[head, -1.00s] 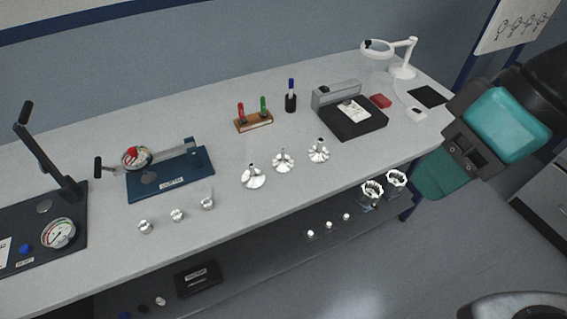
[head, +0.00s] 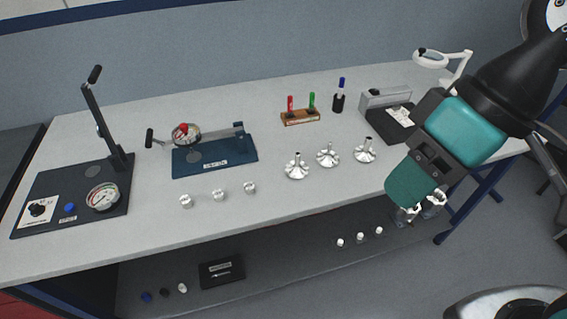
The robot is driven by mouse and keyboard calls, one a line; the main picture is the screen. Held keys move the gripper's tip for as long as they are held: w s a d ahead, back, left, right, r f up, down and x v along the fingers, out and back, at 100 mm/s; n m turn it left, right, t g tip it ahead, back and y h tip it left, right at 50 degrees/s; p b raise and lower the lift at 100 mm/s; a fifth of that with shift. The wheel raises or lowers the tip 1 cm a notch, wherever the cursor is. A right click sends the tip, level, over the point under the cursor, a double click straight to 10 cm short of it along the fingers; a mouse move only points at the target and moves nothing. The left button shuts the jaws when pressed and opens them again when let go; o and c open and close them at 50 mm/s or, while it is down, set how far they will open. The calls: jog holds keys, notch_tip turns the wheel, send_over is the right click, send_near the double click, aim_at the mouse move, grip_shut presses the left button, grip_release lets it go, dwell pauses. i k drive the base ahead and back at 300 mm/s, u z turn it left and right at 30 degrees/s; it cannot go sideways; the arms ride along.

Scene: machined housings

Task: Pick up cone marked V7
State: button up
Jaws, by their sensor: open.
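Three silver flared cones with dark-tipped stems stand in a slanting row on the bench: a left cone (head: 297,168), a middle cone (head: 327,156) and a right cone (head: 365,152). No marking is legible, so I cannot tell which is V7. My teal and black arm hangs at the right, in front of the bench's right part, with its lower end right of and below the right cone. Nothing visible touches the cones.
Small silver cylinders (head: 218,195) stand left of the cones. A blue gauge fixture (head: 215,158), a lever press (head: 105,170) and a marker rack (head: 300,117) stand around them.

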aim_at(327, 158)
jog(key=u, duration=1.55)
jog(key=i, duration=0.35)
jog(key=z, duration=1.1)
